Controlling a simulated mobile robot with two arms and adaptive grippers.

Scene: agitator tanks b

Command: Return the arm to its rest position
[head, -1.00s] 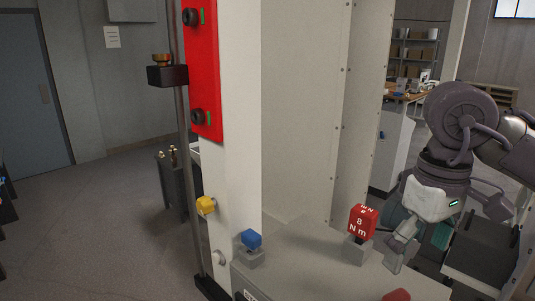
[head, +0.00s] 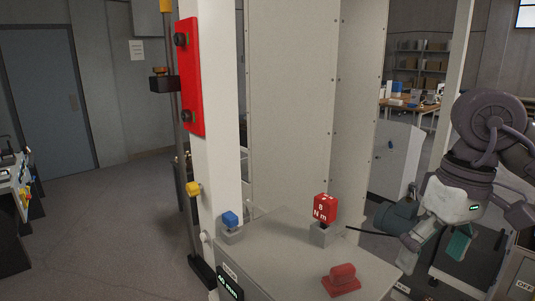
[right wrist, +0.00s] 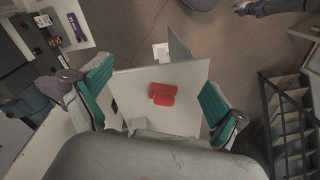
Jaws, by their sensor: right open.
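My right arm comes in from the right in the head view. Its gripper (head: 433,243) hangs to the right of the grey machine ledge (head: 275,258), apart from the red block. In the right wrist view, the teal finger pads of my right gripper (right wrist: 158,95) are wide apart with nothing between them; a red part (right wrist: 162,94) on the light ledge shows beyond, farther down. My left gripper is not in the head view.
On the ledge are a red block marked "8 Nm" (head: 325,208), a blue knob (head: 230,219) and a red handle-like part (head: 342,279). A white post (head: 213,120) with a red panel (head: 190,75) stands left. A workbench is behind. The floor at left is open.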

